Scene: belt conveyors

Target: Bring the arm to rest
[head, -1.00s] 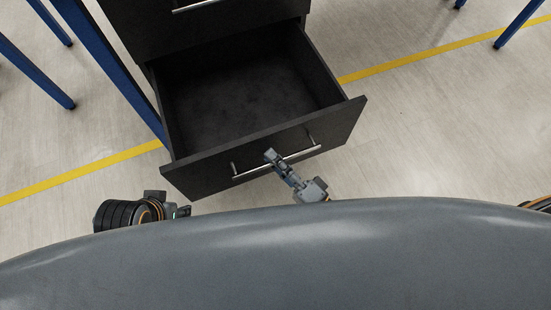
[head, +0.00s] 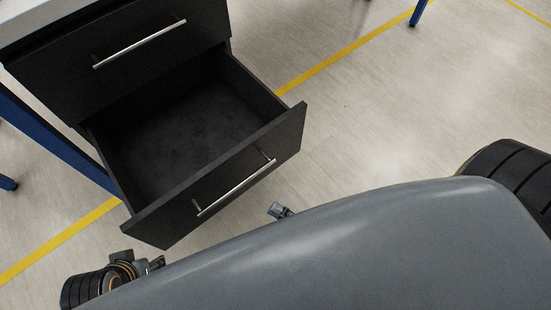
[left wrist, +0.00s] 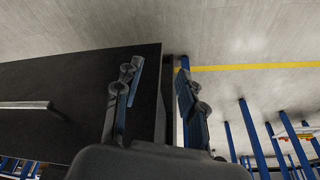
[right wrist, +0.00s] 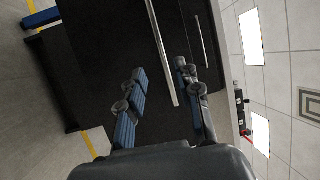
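My right gripper (head: 278,210) shows just past the edge of my grey body in the head view, apart from the open drawer (head: 231,184). In the right wrist view its fingers (right wrist: 160,82) are spread with nothing between them, and a drawer handle (right wrist: 163,55) lies beyond. My left gripper (head: 157,263) is low at the left in the head view, partly hidden by my body. In the left wrist view its fingers (left wrist: 158,82) are spread and empty, with the black cabinet's edge (left wrist: 160,105) behind them.
The black cabinet (head: 120,62) has its lower drawer pulled out and empty; the drawer above it is shut. Blue table legs (head: 55,140) stand at the left. The floor (head: 400,120) to the right of the drawer is clear, crossed by a yellow line (head: 335,60).

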